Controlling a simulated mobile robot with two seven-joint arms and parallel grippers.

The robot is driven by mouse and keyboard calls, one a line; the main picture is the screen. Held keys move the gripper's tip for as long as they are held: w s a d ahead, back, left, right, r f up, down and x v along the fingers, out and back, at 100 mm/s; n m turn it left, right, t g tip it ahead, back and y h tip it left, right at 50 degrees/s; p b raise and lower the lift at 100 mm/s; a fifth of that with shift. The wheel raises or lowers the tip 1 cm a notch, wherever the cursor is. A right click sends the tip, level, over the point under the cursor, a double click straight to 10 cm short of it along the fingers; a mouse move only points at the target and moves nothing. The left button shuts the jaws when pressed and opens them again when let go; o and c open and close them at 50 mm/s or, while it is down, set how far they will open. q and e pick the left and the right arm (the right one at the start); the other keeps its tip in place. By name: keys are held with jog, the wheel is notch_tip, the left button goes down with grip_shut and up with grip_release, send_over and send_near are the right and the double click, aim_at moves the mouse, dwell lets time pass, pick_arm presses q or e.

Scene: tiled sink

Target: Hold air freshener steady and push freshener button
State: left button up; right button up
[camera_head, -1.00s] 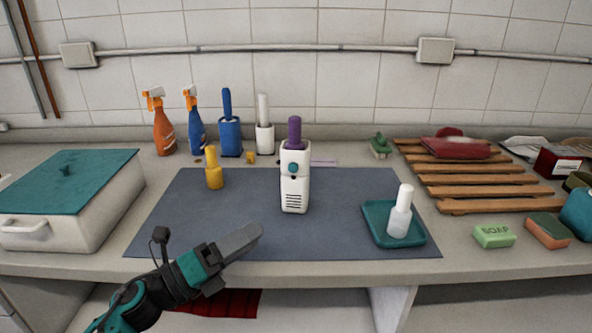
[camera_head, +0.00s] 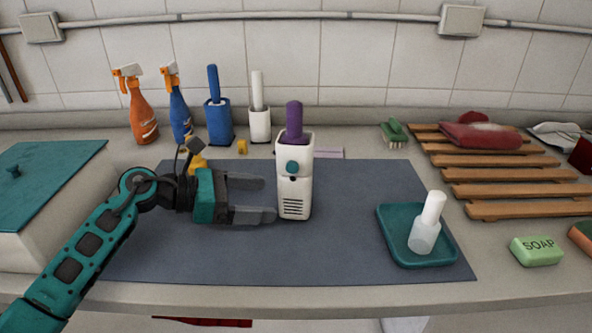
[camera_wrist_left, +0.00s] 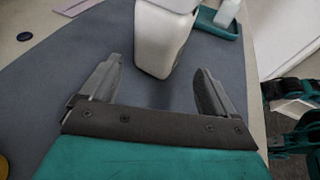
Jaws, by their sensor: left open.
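The air freshener (camera_head: 295,185) is a white upright box with a purple top (camera_head: 294,122) and a round teal button (camera_head: 292,167) on its front face. It stands on the grey mat. My left gripper (camera_head: 268,199) is open, just left of the freshener, with its fingers pointing at it and nothing between them. In the left wrist view the freshener's white lower body (camera_wrist_left: 163,38) stands ahead of the gap between the open fingers (camera_wrist_left: 155,88); its top and button are out of that view.
A teal tray (camera_head: 388,240) with a white bottle (camera_head: 425,230) stands on the mat (camera_head: 345,262) at right. A yellow bottle (camera_head: 197,163) is partly hidden behind my left arm. Spray bottles and brushes stand along the back. The mat's front middle is clear.

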aim_at(280, 200)
pick_arm(q)
jog(key=b+x, duration=0.1)
jog(key=x, duration=0.4)
jog(key=shift+f, duration=0.1)
jog(key=shift+b+x, duration=0.55)
jog(key=shift+x, duration=0.2)
jog(key=shift+w+d, duration=0.15)
jog(key=shift+d, duration=0.05)
pick_arm(e)
jog(key=shift+w+a+f, duration=0.35)
jog(key=shift+w+a, duration=0.05)
jog(key=shift+a, duration=0.05)
pick_arm(q)
jog(key=c, duration=0.4)
pick_arm(e)
jog(key=shift+f, duration=0.1)
jog(key=shift+c, duration=0.3)
jog(key=shift+s+d+f, duration=0.1)
jog(key=c, duration=0.9)
grip_shut()
